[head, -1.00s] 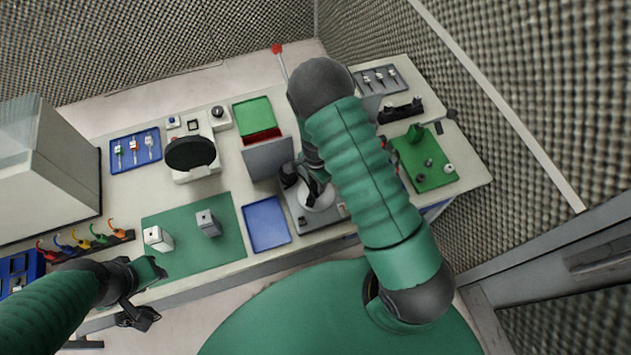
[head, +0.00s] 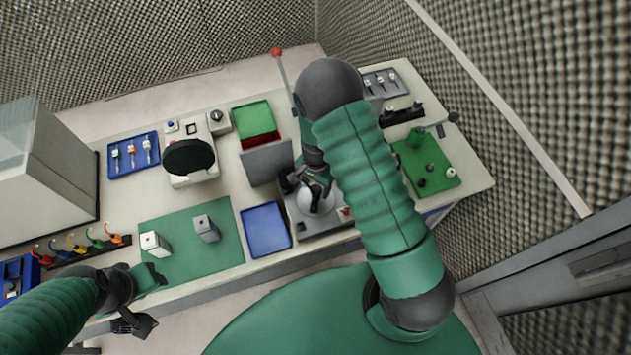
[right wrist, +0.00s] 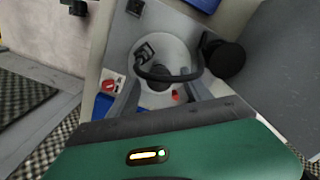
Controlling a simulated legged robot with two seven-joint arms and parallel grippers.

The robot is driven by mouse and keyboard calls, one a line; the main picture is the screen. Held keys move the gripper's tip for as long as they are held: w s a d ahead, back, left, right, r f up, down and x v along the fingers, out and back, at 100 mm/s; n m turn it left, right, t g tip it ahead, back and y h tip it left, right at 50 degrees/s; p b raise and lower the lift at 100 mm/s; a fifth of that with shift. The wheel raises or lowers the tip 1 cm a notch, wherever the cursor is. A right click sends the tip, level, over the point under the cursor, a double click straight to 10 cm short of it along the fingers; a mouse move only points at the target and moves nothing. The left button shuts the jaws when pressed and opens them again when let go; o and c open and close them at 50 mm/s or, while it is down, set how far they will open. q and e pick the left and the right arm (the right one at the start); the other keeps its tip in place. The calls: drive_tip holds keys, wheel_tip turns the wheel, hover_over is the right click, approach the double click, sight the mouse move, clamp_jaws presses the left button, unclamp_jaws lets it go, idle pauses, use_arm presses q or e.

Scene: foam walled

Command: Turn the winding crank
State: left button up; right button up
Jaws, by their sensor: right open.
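The winding crank (right wrist: 178,76) is a dark bent arm over a pale round disc (right wrist: 172,52), with a black round knob (right wrist: 225,60) at the right in the right wrist view. The disc also shows in the head view (head: 317,204), partly covered by my right gripper (head: 316,187). In the right wrist view, the open fingers of my right gripper (right wrist: 163,92) point at the disc from below, one on each side of the hub; contact cannot be told. My left gripper (head: 152,300) is open and empty off the table's front edge, far from the crank.
A grey upright panel (head: 265,163) stands close behind the crank unit. A red control (right wrist: 107,86) sits on its base. A blue tray (head: 265,230) lies to its left and a green board (head: 425,172) to its right.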

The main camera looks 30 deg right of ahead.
sight(316, 189)
wheel_tip(316, 189, up, 17)
drive_tip(key=b, duration=0.2)
drive_tip(key=shift+f, duration=0.2)
drive_tip(key=shift+w, duration=0.1)
drive_tip(key=s+a+f+n+t+b, duration=0.2)
drive_tip(key=s+a+f+n+b, duration=0.5)
drive_tip(key=s+f+n+b, duration=0.2)
drive_tip(key=n+b, duration=0.2)
drive_tip(key=n, duration=0.2)
drive_tip(key=shift+s+a+f+t, duration=0.2)
drive_tip(key=shift+s+a+t, duration=0.05)
drive_tip(key=shift+s+t, duration=0.05)
drive_tip(key=shift+s, duration=0.1)
